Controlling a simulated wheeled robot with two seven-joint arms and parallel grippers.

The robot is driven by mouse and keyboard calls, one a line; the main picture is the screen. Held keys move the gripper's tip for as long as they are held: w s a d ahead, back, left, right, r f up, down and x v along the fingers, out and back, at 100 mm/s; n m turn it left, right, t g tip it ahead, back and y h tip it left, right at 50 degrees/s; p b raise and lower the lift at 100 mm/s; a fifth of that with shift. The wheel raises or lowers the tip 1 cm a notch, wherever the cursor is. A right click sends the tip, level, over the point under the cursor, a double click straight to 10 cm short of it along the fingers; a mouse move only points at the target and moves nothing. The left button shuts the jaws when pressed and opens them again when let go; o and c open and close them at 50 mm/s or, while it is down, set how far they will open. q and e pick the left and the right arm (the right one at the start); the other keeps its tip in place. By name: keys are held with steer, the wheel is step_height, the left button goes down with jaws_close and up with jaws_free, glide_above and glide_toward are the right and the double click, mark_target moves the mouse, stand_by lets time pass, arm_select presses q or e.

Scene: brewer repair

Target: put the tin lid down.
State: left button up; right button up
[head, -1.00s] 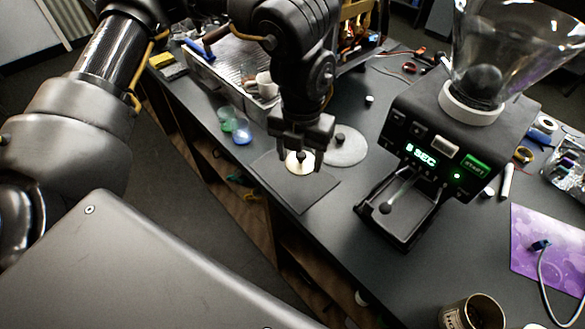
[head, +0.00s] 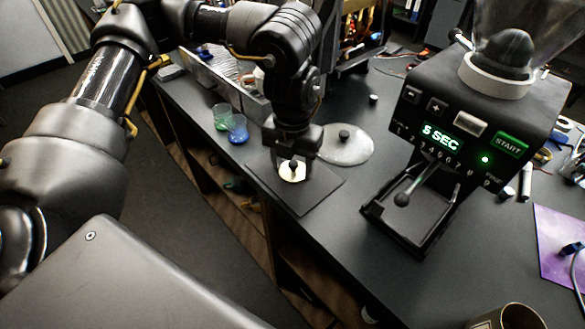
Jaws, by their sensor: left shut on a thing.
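The tin lid (head: 291,173) is a small cream disc with a dark knob. My left gripper (head: 293,163) comes down from above and is shut on the lid by its knob, with the fingers on either side. The lid is over the dark square mat (head: 303,200) near the table's left edge. I cannot tell whether its underside touches the mat. The open tin (head: 508,318) is cut off at the bottom right. My right gripper is not in view.
A larger pale round lid (head: 352,150) with a black knob lies just behind the mat. Green (head: 222,117) and blue (head: 238,132) cups stand to its left. The grinder (head: 455,130) with its tray stands to the right. The table's front edge passes close to the mat.

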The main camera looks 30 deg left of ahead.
mark_target(292, 165)
arm_select(q)
steer(key=shift+r, duration=0.1)
steer(key=shift+s, duration=0.1)
steer(key=o, duration=0.9)
steer(key=shift+f, duration=0.2)
steer(key=shift+o, duration=0.2)
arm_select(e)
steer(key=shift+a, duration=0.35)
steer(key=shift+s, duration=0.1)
arm_select(q)
steer(key=shift+r, duration=0.25)
step_height(292, 165, up, 12)
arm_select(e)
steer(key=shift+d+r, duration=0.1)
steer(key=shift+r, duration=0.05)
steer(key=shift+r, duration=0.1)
